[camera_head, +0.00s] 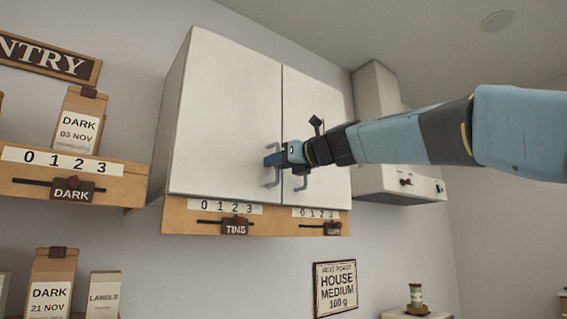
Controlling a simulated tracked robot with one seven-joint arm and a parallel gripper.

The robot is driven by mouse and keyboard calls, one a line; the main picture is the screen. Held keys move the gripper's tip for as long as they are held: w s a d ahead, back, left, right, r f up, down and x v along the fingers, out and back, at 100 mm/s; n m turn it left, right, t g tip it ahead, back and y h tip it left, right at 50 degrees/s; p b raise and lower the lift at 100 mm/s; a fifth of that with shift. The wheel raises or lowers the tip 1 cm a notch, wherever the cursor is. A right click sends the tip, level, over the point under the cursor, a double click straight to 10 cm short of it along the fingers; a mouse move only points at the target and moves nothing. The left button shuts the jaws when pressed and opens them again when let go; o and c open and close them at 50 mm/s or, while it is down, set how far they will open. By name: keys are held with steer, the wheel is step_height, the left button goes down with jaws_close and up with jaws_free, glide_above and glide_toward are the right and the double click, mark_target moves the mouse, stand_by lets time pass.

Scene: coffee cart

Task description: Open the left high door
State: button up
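A white wall cabinet with two high doors hangs in the middle of the head view. The left high door (225,115) is closed flush with the right high door (318,110). The left door's grey handle (272,179) is a vertical bar near its lower right edge. The right door's handle (301,181) is just beside it. My gripper (275,160) is at the left door's handle, overlapping its middle part in the picture. The fingers are small and seen from the side, so I cannot tell whether they are shut on the handle.
A wooden rail (180,217) with sliders runs under the cabinet. A range hood (400,185) stands to the right. Wooden shelves with coffee bags (80,120) are at the left. A framed sign (335,288) hangs below. The space in front of the left door looks clear.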

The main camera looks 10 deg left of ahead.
jaws_close()
